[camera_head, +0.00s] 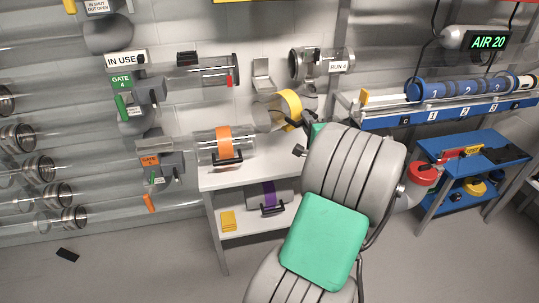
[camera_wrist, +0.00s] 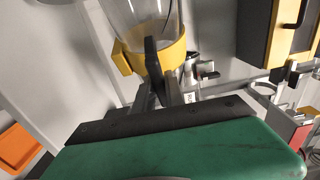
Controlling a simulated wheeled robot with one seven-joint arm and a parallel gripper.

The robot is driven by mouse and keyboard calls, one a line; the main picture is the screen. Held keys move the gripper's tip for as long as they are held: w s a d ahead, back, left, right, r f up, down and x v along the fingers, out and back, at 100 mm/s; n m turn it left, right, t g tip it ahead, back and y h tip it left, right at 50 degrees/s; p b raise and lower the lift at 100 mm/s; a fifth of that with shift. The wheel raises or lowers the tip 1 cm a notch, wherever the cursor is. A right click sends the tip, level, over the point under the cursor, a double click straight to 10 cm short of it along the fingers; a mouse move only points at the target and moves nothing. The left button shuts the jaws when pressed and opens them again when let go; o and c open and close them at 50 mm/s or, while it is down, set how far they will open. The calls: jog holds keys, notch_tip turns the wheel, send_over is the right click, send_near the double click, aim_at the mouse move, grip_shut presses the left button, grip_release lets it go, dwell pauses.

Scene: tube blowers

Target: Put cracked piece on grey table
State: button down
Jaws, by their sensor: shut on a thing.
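A clear tube piece with a yellow band (camera_head: 291,106) is held tilted above the back right of the grey table (camera_head: 232,179). It also shows in the wrist view, with its yellow band (camera_wrist: 172,54) at the fingers. My gripper (camera_wrist: 158,73) is shut on this yellow-banded piece. In the head view my arm hides most of the gripper. I cannot clearly make out a crack. Another clear piece with an orange band (camera_head: 224,143) and a dark handle lies on the left of the table top.
A purple-banded piece (camera_head: 269,194) and a yellow block (camera_head: 228,220) are on the lower shelf. A blue rack (camera_head: 440,116) with several tubes is at right, above a blue table (camera_head: 470,148). Gates and pipes line the left wall. Table top shows free room right of the orange-banded piece.

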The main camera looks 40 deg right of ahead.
jog(key=shift+h, duration=0.4)
jog(key=f+b, duration=0.1)
jog(key=f, duration=0.2)
jog(key=d+f+b, duration=0.1)
jog(key=f, duration=0.3)
jog(key=f+b, duration=0.2)
jog(key=f, duration=0.1)
jog(key=shift+s+d+f, duration=0.2)
jog(key=shift+s+f, duration=0.05)
jog(key=shift+f, duration=0.1)
jog(key=shift+r, duration=0.1)
jog(key=c, duration=1.9)
grip_release()
jog(key=shift+a+f, duration=0.1)
jog(key=shift+f, duration=0.15)
jog(key=o, duration=0.5)
jog(key=shift+r, duration=0.1)
